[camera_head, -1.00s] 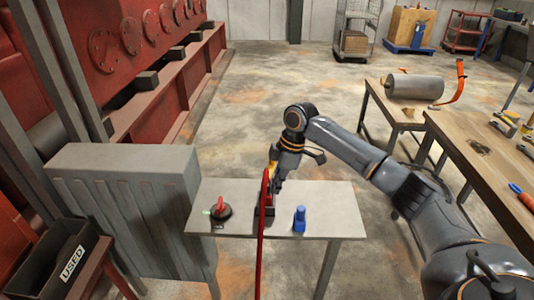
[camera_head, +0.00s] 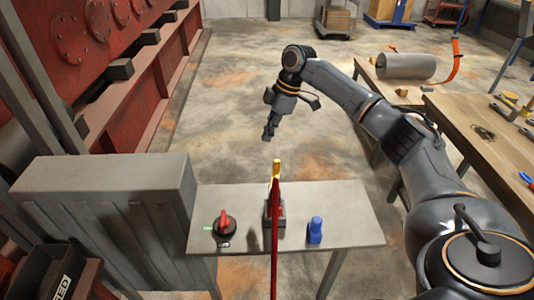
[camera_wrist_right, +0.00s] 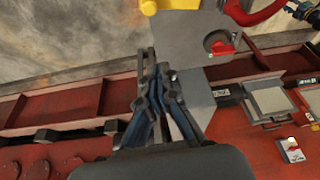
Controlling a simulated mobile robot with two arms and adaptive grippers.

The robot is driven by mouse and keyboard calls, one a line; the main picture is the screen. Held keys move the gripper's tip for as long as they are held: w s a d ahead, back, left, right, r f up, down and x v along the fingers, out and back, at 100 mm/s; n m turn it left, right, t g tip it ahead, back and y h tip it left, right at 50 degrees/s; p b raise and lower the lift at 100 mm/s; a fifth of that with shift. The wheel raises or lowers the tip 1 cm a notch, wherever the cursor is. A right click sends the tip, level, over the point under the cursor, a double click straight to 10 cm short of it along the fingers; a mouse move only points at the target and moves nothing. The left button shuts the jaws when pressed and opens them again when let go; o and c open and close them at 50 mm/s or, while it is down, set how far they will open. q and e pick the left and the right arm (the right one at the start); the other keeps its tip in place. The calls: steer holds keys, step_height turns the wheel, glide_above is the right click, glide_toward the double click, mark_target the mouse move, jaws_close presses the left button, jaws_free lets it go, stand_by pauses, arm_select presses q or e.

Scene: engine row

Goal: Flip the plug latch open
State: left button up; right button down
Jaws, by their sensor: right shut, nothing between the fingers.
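The plug latch (camera_head: 276,170) is a yellow lever, standing roughly upright at the back of a dark grey plug socket (camera_head: 281,222) on a small grey table (camera_head: 350,200). A red cable (camera_head: 274,262) runs in front and hides much of the plug. A yellow part, likely the latch, shows at the top edge of the right wrist view (camera_wrist_right: 148,6). My right gripper (camera_head: 267,136) is shut and empty, above and beyond the latch and apart from it. Its closed fingers show in the right wrist view (camera_wrist_right: 151,58). My left gripper is not in view.
A red rotary switch (camera_head: 224,221) on a black base stands left of the plug, and a blue object (camera_head: 315,230) stands right of it. A grey cabinet (camera_head: 100,185) adjoins the table on the left. A wooden workbench (camera_head: 470,125) is at the right.

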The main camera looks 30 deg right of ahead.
mark_target(275, 176)
arm_select(q)
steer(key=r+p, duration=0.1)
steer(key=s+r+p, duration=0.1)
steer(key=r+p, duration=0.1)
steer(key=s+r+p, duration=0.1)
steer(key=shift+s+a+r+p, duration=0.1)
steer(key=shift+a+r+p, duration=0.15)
steer(key=shift+p, duration=0.1)
arm_select(e)
step_height(275, 176, down, 9)
steer(key=shift+s+d+f, duration=0.15)
steer(key=shift+s+d, duration=0.15)
steer(key=shift+s, duration=0.05)
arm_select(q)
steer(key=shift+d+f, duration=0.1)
arm_select(e)
steer(key=shift+d, duration=0.1)
